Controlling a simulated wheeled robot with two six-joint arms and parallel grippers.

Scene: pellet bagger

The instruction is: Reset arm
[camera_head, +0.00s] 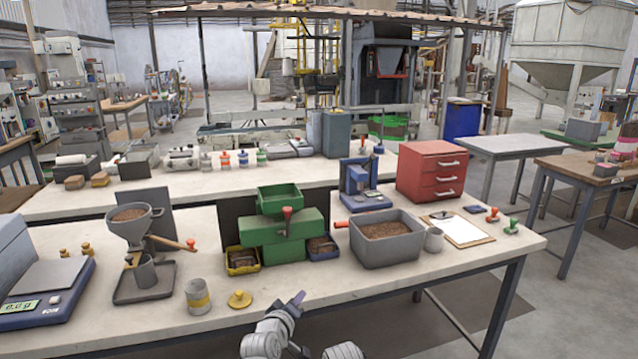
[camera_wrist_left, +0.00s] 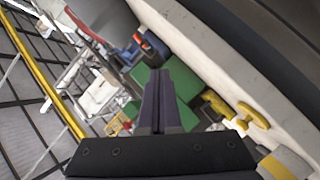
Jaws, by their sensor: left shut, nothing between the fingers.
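My left gripper (camera_head: 297,298) is at the front edge of the near bench in the head view, with its arm coming up from the bottom. Its fingers are together and empty. In the left wrist view the shut fingers (camera_wrist_left: 158,100) point toward the green machine (camera_wrist_left: 150,80). In the head view the gripper is in front of the green machine (camera_head: 282,232) and right of a yellow lid (camera_head: 239,299), apart from both. A grey rounded part of my own arm shows at the bottom edge. My right gripper is not in view.
On the bench (camera_head: 330,285) stand a blue scale (camera_head: 45,290), a hopper on a stand (camera_head: 133,222), a yellow-banded canister (camera_head: 197,297), a grey bin of pellets (camera_head: 387,250), a grey cup (camera_head: 433,239) and a clipboard (camera_head: 458,229). A red drawer cabinet (camera_head: 431,171) stands behind. The front strip is mostly clear.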

